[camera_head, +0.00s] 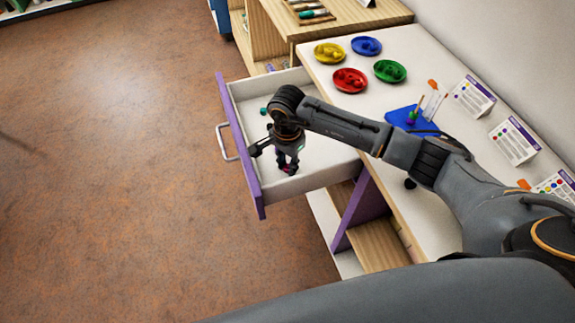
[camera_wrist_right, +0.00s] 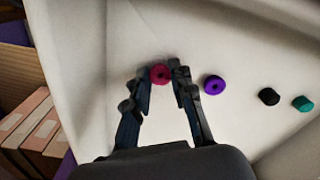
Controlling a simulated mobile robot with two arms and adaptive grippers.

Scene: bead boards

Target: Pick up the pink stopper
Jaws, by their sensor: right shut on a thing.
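The pink stopper (camera_wrist_right: 160,75) is a small round magenta piece with a dark centre. In the right wrist view it sits between the two fingertips of my right gripper (camera_wrist_right: 167,76), which is shut on it. In the head view the right gripper (camera_head: 288,166) reaches down into the open drawer (camera_head: 323,178), and the pink stopper (camera_head: 287,170) shows at its fingertips near the drawer's front corner. I cannot tell whether the stopper touches the drawer floor. My left gripper is not in view.
A purple stopper (camera_wrist_right: 214,85), a black one (camera_wrist_right: 268,97) and a teal one (camera_wrist_right: 303,103) lie in the drawer to the right in the wrist view. Drawer walls stand close around the gripper. Coloured dishes (camera_head: 350,81) and a blue board (camera_head: 400,121) are on the white tabletop.

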